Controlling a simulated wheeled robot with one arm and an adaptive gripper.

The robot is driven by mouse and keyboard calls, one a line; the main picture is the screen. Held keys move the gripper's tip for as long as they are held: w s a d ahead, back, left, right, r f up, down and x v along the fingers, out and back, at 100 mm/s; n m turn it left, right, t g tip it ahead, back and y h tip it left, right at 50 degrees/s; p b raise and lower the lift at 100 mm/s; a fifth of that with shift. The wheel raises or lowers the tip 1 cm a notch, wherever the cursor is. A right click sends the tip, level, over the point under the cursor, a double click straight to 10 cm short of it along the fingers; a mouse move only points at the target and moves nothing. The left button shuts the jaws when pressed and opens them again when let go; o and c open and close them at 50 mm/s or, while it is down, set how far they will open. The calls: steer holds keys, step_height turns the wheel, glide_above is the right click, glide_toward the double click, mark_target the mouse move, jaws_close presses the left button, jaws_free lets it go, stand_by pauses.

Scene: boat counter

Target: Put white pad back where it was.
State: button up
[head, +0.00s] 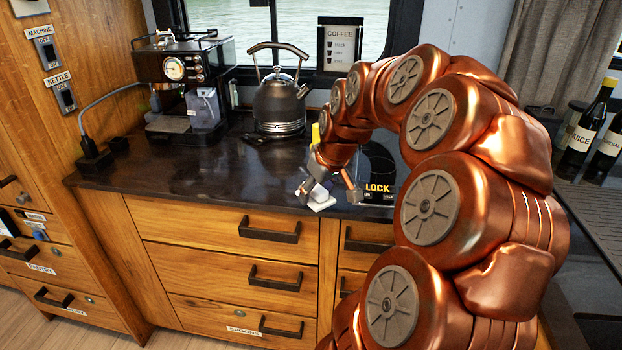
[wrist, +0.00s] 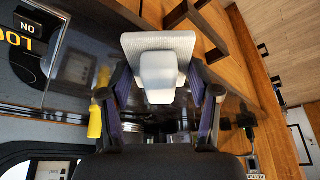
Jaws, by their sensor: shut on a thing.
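The white pad (head: 321,198) is a flat white piece with a smaller white block on it. In the head view it is at the counter's front edge, left of the LOCK label; whether it touches the counter I cannot tell. In the wrist view the pad (wrist: 158,45) shows large and close, with the block toward me. My gripper (head: 327,192) is shut on the pad, and the wrist view shows my gripper (wrist: 158,78) with a finger on each side of the block. My arm hides part of the counter behind.
The dark counter (head: 200,165) is clear at its middle left. A coffee machine (head: 184,85) and a kettle (head: 279,103) stand at the back. A dark hob with a LOCK panel (head: 377,189) lies partly behind my arm. Juice and cordial bottles (head: 583,130) stand at the right.

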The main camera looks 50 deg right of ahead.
steer(key=w+d+p, duration=0.1)
steer(key=w+d, duration=0.1)
steer(key=w, duration=0.1)
steer(key=w+d, duration=0.2)
steer(key=w, duration=0.1)
steer(key=w+d+f+p, duration=0.1)
steer(key=w+d, duration=0.2)
steer(key=shift+d+p, duration=0.1)
steer(key=shift+p, duration=0.2)
steer(key=shift+f+p, duration=0.6)
steer(key=shift+f, duration=1.15)
steer(key=shift+f, duration=0.15)
steer(key=o, duration=1.1)
steer(key=shift+d+r, duration=0.1)
steer(key=shift+r, duration=0.15)
steer(key=b+v, duration=0.2)
steer(key=v, duration=0.9)
steer(key=shift+s+r, duration=0.2)
steer(key=shift+r, duration=0.15)
